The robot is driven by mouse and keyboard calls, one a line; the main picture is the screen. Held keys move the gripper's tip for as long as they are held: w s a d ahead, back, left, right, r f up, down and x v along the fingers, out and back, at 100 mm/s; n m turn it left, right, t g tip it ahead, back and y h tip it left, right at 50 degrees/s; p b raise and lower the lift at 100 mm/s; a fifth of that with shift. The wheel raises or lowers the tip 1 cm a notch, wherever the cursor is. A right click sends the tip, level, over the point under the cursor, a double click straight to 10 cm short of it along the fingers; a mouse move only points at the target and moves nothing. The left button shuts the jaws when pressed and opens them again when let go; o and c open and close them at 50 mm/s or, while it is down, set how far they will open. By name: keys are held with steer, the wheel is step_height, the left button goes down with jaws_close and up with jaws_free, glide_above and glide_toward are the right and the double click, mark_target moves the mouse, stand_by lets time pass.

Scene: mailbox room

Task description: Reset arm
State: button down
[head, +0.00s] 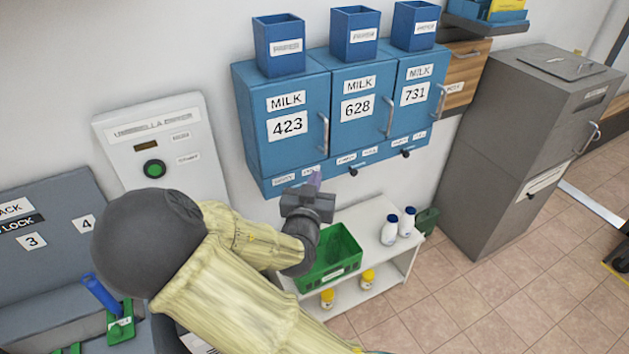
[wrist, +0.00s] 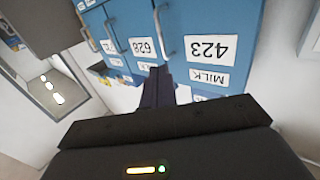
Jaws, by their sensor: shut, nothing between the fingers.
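My arm reaches from the bottom of the head view toward the wall. My gripper (head: 315,180) is in front of the lower edge of the blue milk cabinets, below the door marked 423 (head: 289,123). The fingers are together and empty; they also show in the wrist view (wrist: 158,72), where the picture is upside down. The doors marked 628 (head: 357,108) and 731 (head: 414,94) are beside it, and all three look shut. My arm hides part of the shelf and the wall below the cabinets.
A white shelf (head: 372,213) below holds a green crate (head: 338,247) and white bottles (head: 390,230); yellow-capped jars (head: 328,298) stand lower. A grey umbrella-style panel (head: 190,160) is left. A grey bin (head: 520,140) stands right.

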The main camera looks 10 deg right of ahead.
steer(key=s+d+f+g+y+p, duration=0.2)
steer(key=s+d+f+g+p, duration=0.25)
steer(key=g, duration=0.25)
steer(key=s+r+n+g+y+p, duration=0.4)
steer(key=s+r, duration=0.5)
steer(key=s, duration=0.5)
steer(key=g+p, duration=0.2)
steer(key=g, duration=0.1)
steer(key=shift+s+d, duration=0.2)
